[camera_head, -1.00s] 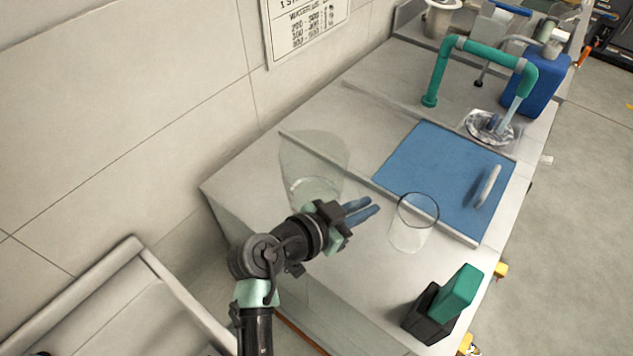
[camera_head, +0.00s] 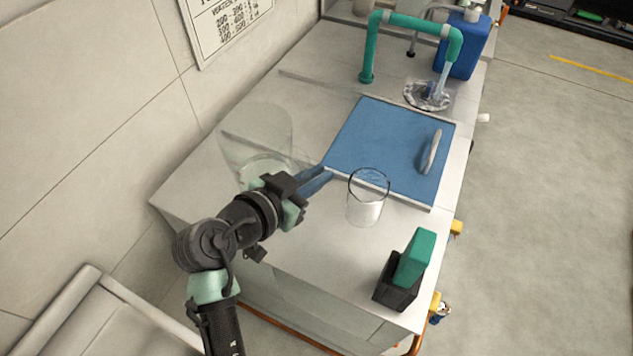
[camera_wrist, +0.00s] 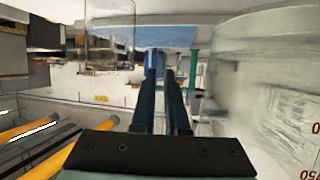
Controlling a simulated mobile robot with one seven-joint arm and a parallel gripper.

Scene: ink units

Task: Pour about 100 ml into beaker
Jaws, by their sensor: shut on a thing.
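A large clear jug (camera_head: 250,132) stands close beside my gripper in the head view. It shows at the right of the wrist view (camera_wrist: 235,75), with red marks at its lower right edge. My gripper (camera_head: 318,172) is shut with its two blue fingers almost together, seemingly on the jug's faint clear handle. The grip itself is hard to make out. A smaller clear beaker (camera_head: 366,211) stands upright on the counter, to the right of the fingertips and apart from them. It is at the upper left of the wrist view (camera_wrist: 108,45). The liquid level is unclear.
A blue mat (camera_head: 375,140) with a pale handle-like object (camera_head: 430,152) lies behind the beaker. A green tap (camera_head: 410,22) runs into a basin (camera_head: 426,95) beside a blue canister (camera_head: 465,45). A green and black block (camera_head: 413,258) stands front right.

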